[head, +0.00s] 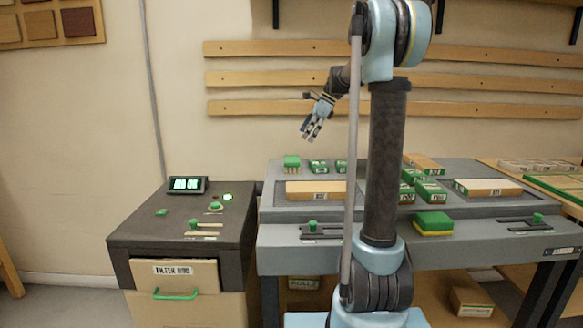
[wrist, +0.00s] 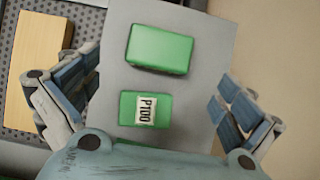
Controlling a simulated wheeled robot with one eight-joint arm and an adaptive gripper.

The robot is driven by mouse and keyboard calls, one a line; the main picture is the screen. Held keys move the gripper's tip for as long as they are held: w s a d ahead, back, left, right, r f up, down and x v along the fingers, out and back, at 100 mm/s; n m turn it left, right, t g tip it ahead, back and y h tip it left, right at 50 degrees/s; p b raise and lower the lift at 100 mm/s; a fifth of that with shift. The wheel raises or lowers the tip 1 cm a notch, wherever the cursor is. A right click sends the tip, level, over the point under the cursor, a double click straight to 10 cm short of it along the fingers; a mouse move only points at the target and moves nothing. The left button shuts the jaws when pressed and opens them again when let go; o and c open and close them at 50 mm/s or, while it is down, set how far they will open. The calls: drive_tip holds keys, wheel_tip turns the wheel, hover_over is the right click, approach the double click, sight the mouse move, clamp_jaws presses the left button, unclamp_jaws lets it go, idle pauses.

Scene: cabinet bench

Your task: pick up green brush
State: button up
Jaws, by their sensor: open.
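The green brush (head: 291,161) stands at the back left of the grey bench in the head view, green on top with tan bristles below. In the wrist view a plain green block, which looks like the top of the brush (wrist: 160,50), lies ahead of the fingers. My gripper (head: 311,130) hangs above the back of the bench, a little right of the brush and well above it. In the wrist view my gripper (wrist: 155,103) is open and empty, its fingers wide apart on either side of a small green box labelled P100 (wrist: 146,109).
Several small green boxes (head: 318,166) stand beside the brush. A wooden block (head: 315,190) lies in front of them. A green and yellow sponge (head: 433,223) lies near the front. A dark cabinet (head: 180,222) stands at left. Wooden rails (head: 290,79) run along the wall behind.

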sight(292, 158)
drive_tip(key=x, duration=1.1)
drive_tip(key=shift+w+a+f, duration=0.1)
drive_tip(key=shift+f, duration=0.3)
drive_tip(key=c, duration=1)
drive_tip(key=shift+o, duration=0.2)
drive_tip(key=shift+r, duration=0.1)
wheel_tip(292, 158, up, 10)
drive_tip(key=shift+f, duration=0.1)
